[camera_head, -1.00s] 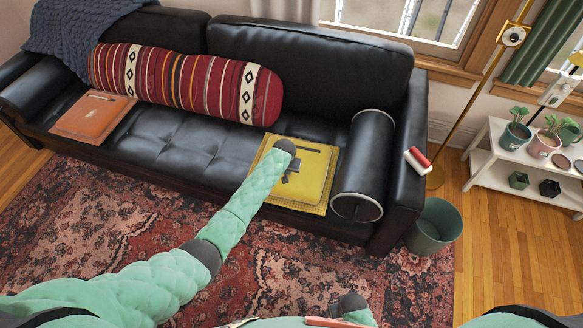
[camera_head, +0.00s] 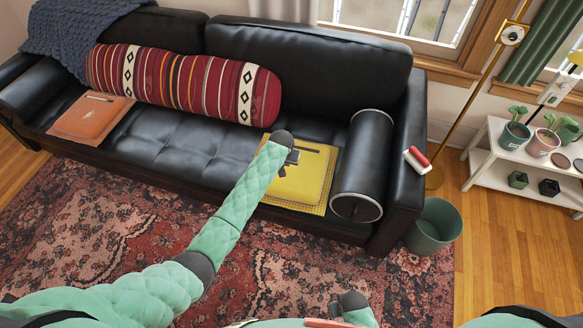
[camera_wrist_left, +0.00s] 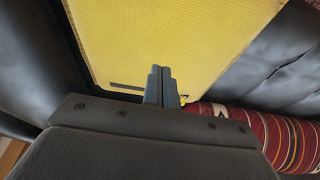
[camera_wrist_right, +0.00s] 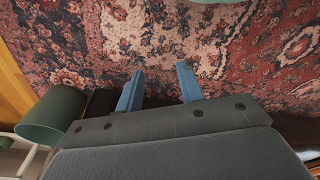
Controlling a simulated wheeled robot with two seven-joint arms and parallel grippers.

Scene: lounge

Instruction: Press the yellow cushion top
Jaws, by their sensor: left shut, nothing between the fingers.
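The yellow cushion (camera_head: 305,183) lies flat on a yellow mat (camera_head: 318,210) on the right seat of the black sofa. A thin dark strip lies across its back part. My left gripper (camera_head: 293,157) is over the cushion's back left part. In the left wrist view, its fingers (camera_wrist_left: 160,85) are shut and empty, and a yellow woven surface (camera_wrist_left: 165,35) fills the middle beyond them. I cannot tell whether the fingertips touch it. My right gripper (camera_wrist_right: 160,88) is open and empty, with the patterned rug beyond it.
A green bin (camera_head: 434,226) stands right of the sofa.

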